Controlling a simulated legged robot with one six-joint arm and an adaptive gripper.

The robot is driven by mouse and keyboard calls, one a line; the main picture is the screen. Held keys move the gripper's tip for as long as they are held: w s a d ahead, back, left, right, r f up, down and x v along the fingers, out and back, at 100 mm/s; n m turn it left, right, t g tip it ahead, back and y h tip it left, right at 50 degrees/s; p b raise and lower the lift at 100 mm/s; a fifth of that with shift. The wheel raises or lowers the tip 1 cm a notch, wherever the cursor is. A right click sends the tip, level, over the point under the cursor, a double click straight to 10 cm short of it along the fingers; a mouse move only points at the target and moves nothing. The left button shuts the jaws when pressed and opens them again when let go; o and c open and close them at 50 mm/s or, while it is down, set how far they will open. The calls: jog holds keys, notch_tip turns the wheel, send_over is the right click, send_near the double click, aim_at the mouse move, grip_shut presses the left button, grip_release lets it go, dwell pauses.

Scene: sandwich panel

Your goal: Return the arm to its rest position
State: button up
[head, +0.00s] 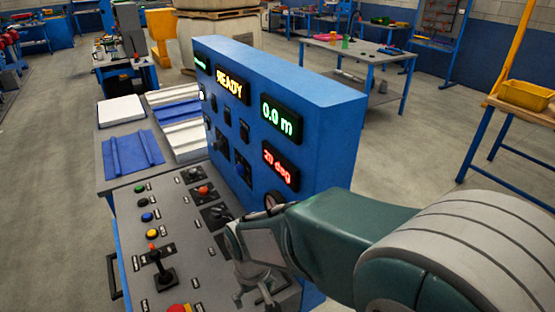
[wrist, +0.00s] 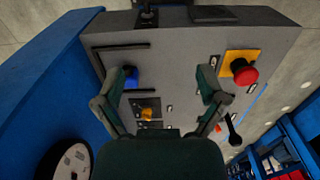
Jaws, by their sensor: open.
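My gripper (head: 254,280) is over the lower right part of the grey console (head: 137,213) in the head view, with the arm coming in from the right. In the wrist view my gripper (wrist: 160,78) has its two fingers spread apart with nothing between them. The console face (wrist: 180,50) lies beyond the fingers. A blue button (wrist: 131,78) is by the left finger, and an orange knob (wrist: 147,114) shows between the fingers. A red mushroom button (wrist: 243,74) on a yellow plate is right of the right finger. I cannot tell whether the fingers touch the console.
A blue upright panel (head: 325,120) with lit displays stands close behind my gripper. A black joystick (head: 163,270) and several buttons stick up from the console. White and blue panel pieces (head: 133,153) lie beyond. Open floor (head: 415,150) lies right of the panel.

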jog(key=s+d+r+m+t, duration=0.2)
jog(key=s+d+r+m, duration=0.1)
jog(key=d+r, duration=0.5)
jog(key=s+d+r+m+t, duration=0.3)
jog(key=s+d+r, duration=0.3)
jog(key=d, duration=0.6)
notch_tip(320, 180, up, 2)
jog(key=shift+d+r+t, duration=0.15)
jog(key=shift+r+t, duration=0.1)
jog(key=shift+t, duration=0.05)
jog(key=shift+c, duration=0.2)
dwell(1.3)
